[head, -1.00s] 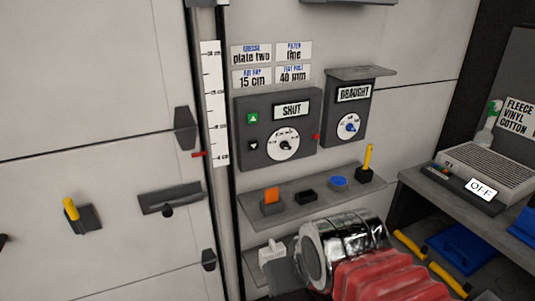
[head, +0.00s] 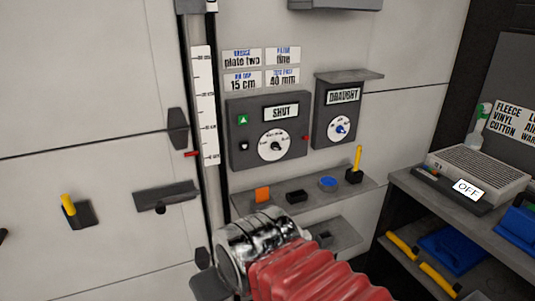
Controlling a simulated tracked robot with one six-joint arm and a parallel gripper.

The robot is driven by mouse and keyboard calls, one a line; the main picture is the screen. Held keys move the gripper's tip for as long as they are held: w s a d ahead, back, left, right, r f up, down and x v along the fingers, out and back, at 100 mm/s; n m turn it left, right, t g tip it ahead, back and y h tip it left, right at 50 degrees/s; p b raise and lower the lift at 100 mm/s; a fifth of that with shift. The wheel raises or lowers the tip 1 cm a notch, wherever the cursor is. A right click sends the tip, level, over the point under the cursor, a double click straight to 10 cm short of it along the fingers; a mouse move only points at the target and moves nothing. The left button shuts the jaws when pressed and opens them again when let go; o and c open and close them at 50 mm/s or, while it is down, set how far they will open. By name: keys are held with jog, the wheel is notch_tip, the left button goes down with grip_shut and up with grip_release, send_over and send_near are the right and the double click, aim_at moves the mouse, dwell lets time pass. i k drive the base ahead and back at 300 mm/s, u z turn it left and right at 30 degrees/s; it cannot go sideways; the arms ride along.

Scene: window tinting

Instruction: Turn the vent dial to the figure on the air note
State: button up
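In the head view, a dark grey box labelled SHUT is on the wall with a round white dial (head: 273,145) with a black centre. To its right, a smaller box labelled DRAUGHT has a white dial (head: 339,128) with a blue knob. The figures on both dials are too small to read. Four white notes hang above; the lower left one (head: 243,81), its small heading blurred, reads 15 cm. My gripper (head: 208,286) is low in the picture, below and apart from both dials, mostly hidden behind my silver wrist. Its fingers cannot be made out.
A shelf (head: 222,208) below the boxes holds an orange block, a black block, a blue disc and a yellow-handled tool. A scale strip (head: 204,105) with a red marker stands left of the boxes. A bench (head: 408,185) with a unit marked OFF is at right.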

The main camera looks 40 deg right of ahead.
aim_at(275, 145)
jog(key=z, duration=0.05)
jog(key=i, duration=1)
jog(key=u, duration=0.05)
